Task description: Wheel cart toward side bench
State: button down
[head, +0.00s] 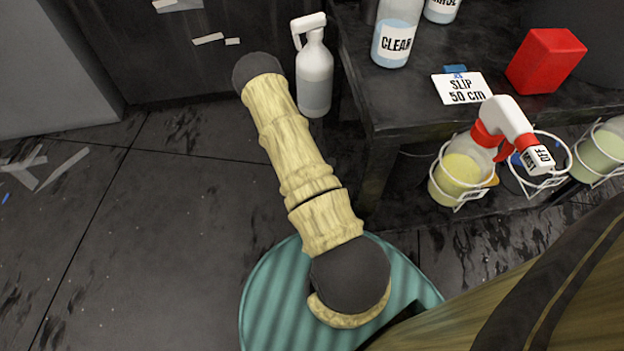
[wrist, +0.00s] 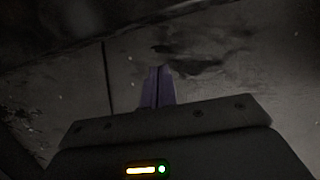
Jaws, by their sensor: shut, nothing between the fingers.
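A dark stand (head: 400,118) with a flat top and a leg at its near left corner is on the right in the head view. White wire ring holders (head: 436,180) hang along its near side. I cannot tell whether it is the cart or the side bench. No handle or wheels show clearly. My gripper (wrist: 158,88) shows in the wrist view, its two purple fingers together with nothing between them, over dim, scuffed floor. The head view does not show my gripper, only my arm.
On the top are a clear bottle (head: 396,32), a "SLIP 50 cm" card (head: 461,88) and a red block (head: 545,60). A spray bottle (head: 505,125) sits in a ring. Floor (head: 150,230) at left is open, with tape scraps (head: 62,168).

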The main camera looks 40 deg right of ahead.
jog(key=d, duration=0.1)
jog(key=s+d+b, duration=0.2)
jog(key=shift+d+f, duration=0.35)
jog(key=shift+f, duration=0.05)
jog(key=shift+w+d, duration=0.15)
